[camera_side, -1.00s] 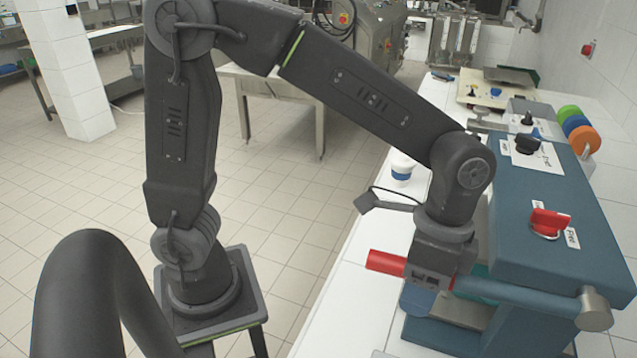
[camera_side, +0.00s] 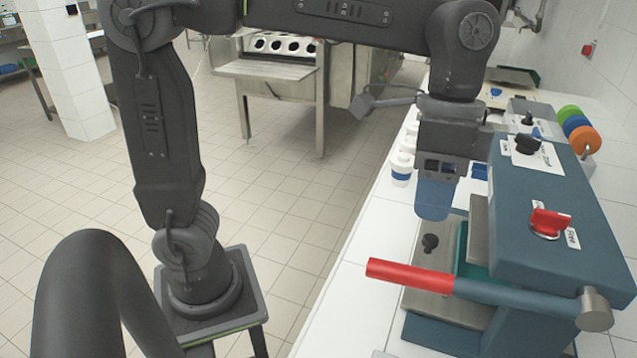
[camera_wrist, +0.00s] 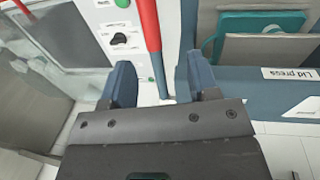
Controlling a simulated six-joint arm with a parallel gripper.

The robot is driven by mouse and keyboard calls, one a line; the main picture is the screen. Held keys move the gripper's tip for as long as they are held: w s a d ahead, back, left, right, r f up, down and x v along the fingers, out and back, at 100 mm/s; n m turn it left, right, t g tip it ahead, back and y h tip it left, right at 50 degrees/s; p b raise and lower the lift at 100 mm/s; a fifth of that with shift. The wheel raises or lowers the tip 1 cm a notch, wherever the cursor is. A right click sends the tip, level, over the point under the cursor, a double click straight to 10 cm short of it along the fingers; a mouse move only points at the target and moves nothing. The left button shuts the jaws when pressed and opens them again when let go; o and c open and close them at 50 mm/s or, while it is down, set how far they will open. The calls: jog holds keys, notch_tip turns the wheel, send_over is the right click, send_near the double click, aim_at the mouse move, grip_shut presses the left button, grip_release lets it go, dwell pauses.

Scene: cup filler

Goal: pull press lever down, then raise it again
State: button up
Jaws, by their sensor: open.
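The press lever (camera_side: 410,273) has a red grip and a blue rod that runs to a grey pivot on the right side of the blue lid press (camera_side: 560,262). It lies nearly level in the side view, its grip end to the left. My gripper (camera_side: 434,205) is open and empty, above and behind the lever, clear of it. In the wrist view the lever (camera_wrist: 149,32) shows in line with the gap between the blue fingers of my gripper (camera_wrist: 158,66), beyond them. The press plate (camera_side: 443,303) is partly hidden by the lever.
A red knob (camera_side: 549,222) sits on top of the press. White cups with blue bands (camera_side: 401,172) stand left of my gripper. Coloured discs (camera_side: 578,127) are at the back right. The white counter (camera_side: 352,310) is clear to the left of the press.

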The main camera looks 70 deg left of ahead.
jog(key=s+a+f+n+t, duration=0.3)
jog(key=s+a+n, duration=0.1)
jog(key=a, duration=0.3)
jog(key=s+a+f+n+t+y, duration=0.1)
jog(key=s+a+f+n+t, duration=0.2)
jog(key=a, duration=0.4)
jog(key=shift+s+f+n+t+y, duration=0.15)
jog(key=shift+s+n+t+y, duration=0.15)
jog(key=shift+s+n, duration=0.6)
notch_tip(320, 180, up, 9)
jog(key=m+g+h, duration=0.2)
jog(key=m+g, duration=0.5)
jog(key=m, duration=0.2)
send_over(406, 266)
jog(key=w+a, duration=0.2)
jog(key=x, duration=1.3)
jog(key=shift+s+a+f, duration=0.1)
jog(key=shift+s+f, duration=0.15)
jog(key=shift+f, duration=0.15)
